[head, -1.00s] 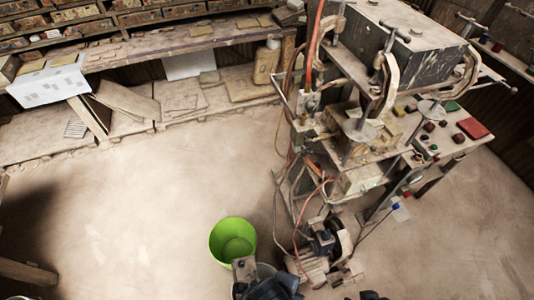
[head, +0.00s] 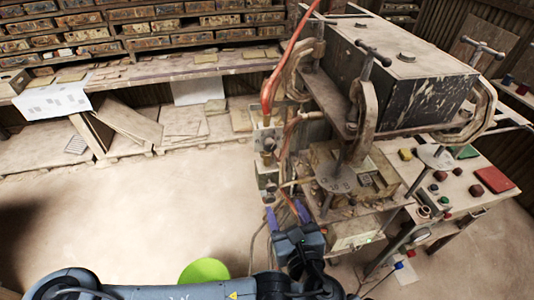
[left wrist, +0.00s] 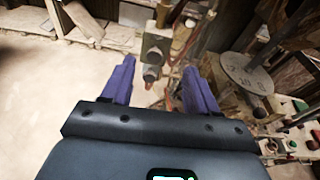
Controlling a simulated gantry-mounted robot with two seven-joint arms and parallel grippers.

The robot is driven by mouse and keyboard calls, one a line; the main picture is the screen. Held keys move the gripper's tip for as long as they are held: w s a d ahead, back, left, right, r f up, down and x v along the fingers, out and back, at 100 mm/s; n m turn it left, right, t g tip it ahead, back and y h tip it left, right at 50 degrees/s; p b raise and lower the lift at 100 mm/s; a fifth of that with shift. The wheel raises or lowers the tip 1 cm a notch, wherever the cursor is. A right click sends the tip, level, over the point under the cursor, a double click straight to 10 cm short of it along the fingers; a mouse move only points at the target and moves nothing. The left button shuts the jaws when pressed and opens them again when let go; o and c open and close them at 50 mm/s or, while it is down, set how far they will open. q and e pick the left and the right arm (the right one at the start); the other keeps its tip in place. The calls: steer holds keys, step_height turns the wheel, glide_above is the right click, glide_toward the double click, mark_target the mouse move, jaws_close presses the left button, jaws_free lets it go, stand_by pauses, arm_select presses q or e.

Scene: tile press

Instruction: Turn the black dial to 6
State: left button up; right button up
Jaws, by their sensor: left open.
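A small grey box (head: 267,143) on the left side of the press carries a dark round knob, which looks like the black dial; its markings are too small to read. A second small box (head: 268,180) hangs below it. The boxes also show in the left wrist view, with the dark knob (left wrist: 153,56) ahead of my fingers. My left gripper (head: 286,213) is open and empty, below and slightly right of the boxes. In the left wrist view its two purple fingers (left wrist: 158,75) stand apart, not touching the knob. My right gripper is not in view.
The big press (head: 415,85) stands right of the boxes, with red and orange hoses (head: 268,95) close by. A side table (head: 460,185) holds coloured knobs. A green bucket (head: 205,270) sits partly behind my left arm. The floor to the left is clear.

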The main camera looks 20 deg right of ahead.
mark_target(271, 149)
arm_select(q)
step_height(271, 149, up, 8)
steer(key=w+t, duration=0.2)
steer(key=w, duration=0.3)
steer(key=w+p, duration=0.1)
steer(key=w, duration=0.2)
steer(key=w+d+p, duration=0.1)
steer(key=w, duration=0.2)
steer(key=shift+w+f, duration=0.1)
steer(key=shift+f, duration=0.1)
steer(key=shift+w+d+f+m+h+p, duration=0.15)
steer(key=shift+w+m+h+p, duration=0.2)
steer(key=shift+w, duration=0.5)
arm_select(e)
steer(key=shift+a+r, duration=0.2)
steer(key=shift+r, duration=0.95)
arm_select(q)
steer(key=shift+c, duration=0.3)
steer(key=c, duration=1)
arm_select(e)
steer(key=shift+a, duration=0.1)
